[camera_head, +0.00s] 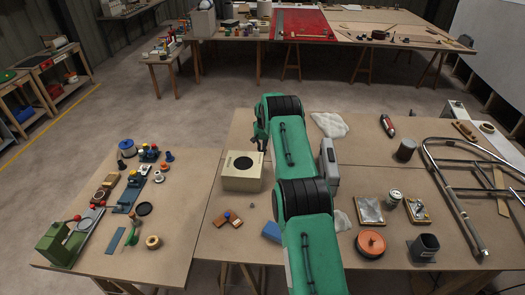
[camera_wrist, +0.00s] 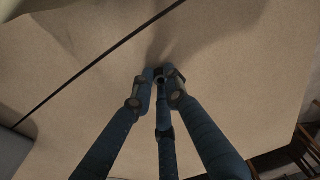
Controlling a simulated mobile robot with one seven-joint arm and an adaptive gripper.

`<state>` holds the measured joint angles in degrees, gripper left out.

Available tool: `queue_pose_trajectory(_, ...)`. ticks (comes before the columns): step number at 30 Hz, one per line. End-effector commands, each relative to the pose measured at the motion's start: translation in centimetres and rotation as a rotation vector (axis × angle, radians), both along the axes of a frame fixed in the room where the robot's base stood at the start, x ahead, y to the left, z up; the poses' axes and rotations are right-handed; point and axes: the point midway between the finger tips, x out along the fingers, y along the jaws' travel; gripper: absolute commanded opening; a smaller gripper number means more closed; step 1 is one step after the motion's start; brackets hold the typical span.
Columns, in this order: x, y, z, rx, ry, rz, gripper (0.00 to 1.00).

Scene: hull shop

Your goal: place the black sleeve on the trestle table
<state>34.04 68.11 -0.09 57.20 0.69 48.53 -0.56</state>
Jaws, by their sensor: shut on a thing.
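In the wrist view my gripper (camera_wrist: 160,78) has its three blue fingers drawn together. It is shut on a small dark thing, which I take to be the black sleeve (camera_wrist: 160,71); the fingertips hide most of it. A broad tan board surface (camera_wrist: 225,60) lies beyond the fingertips, apart from them as far as I can tell.
Several things stand on the table: a cream box (camera_head: 242,180), a grey case (camera_head: 329,160), a dark cylinder (camera_head: 405,149), an orange disc (camera_head: 371,243), a black cup (camera_head: 424,247) and a tube frame (camera_head: 460,215). The left table (camera_head: 190,225) is cluttered. Bare board shows between things.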

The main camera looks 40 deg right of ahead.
Motion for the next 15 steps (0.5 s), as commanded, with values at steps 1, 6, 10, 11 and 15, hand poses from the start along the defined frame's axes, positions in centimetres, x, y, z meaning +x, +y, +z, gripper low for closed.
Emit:
queue_pose_trajectory(1,0.00,0.01,-0.21,0.000,0.000,0.000,0.00)
queue_pose_trajectory(6,-0.01,0.01,-0.19,0.000,0.000,0.000,0.33)
queue_pose_trajectory(10,-0.01,0.01,-0.18,0.000,0.000,0.000,0.33)
queue_pose_trajectory(11,-0.01,0.01,-0.18,0.000,0.000,0.000,0.33)
queue_pose_trajectory(15,-0.01,0.01,-0.14,0.000,0.000,0.000,0.33)
